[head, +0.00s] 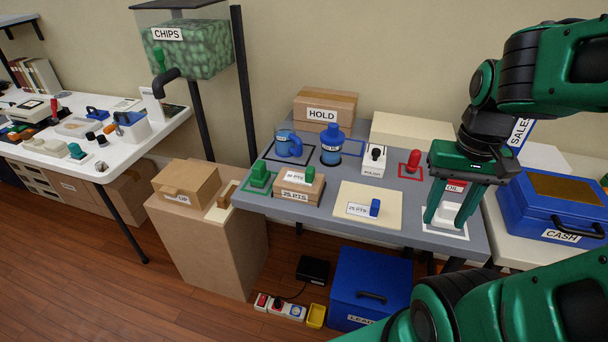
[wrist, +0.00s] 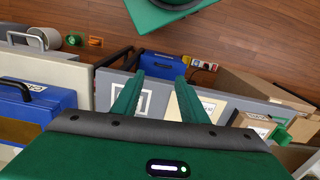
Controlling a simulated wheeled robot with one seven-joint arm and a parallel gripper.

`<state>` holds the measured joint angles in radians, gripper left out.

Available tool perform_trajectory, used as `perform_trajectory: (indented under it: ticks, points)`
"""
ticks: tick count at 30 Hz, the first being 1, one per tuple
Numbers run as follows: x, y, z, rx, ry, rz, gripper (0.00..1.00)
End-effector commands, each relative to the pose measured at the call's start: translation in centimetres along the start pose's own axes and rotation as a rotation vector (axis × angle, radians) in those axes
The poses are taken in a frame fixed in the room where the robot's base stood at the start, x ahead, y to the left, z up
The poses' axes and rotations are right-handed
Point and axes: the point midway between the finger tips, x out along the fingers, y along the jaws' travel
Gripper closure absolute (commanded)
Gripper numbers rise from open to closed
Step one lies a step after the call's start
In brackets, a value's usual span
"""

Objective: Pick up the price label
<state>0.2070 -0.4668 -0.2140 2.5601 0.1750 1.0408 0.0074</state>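Two small white cards look like price labels. One card (head: 358,209), reading about "25 PTS", lies on a cream board (head: 352,191) with a blue block (head: 375,207) at its right end. The other card (head: 295,177) lies on a tan box (head: 291,191), with a green block (head: 309,174) at its right end. I cannot tell which one the task means. My gripper (head: 444,223) points down at the right end of the grey table, right of both cards. Its fingers are apart with nothing between them; the wrist view also shows them apart (wrist: 160,79).
A red-and-white oil container (head: 454,187) stands behind my fingers. A red knob (head: 414,160), polish bottle (head: 375,158), blue jug (head: 288,144) and blue bottle (head: 333,144) stand along the grey table (head: 400,228). A blue cash box (head: 552,208) is at right.

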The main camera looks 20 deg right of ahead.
Motion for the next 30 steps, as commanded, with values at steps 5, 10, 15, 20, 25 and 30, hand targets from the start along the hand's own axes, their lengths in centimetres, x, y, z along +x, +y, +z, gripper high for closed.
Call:
perform_trajectory:
  ticks: [5,10,15,20,25,30]
  points:
    - [-0.8,0.0,-0.1,0.061,0.021,-0.013,0.53]
    - [-1.4,-2.7,-3.4,0.262,0.044,-0.041,0.53]
    - [-1.9,-6.8,-7.2,0.525,0.052,-0.1,0.53]
    - [-2.2,-10.9,-10.4,0.777,0.032,-0.166,0.53]
    - [-2.3,-15.7,-13.2,1.044,-0.027,-0.24,0.53]
    - [-2.2,-20.4,-15.4,1.301,-0.122,-0.298,0.53]
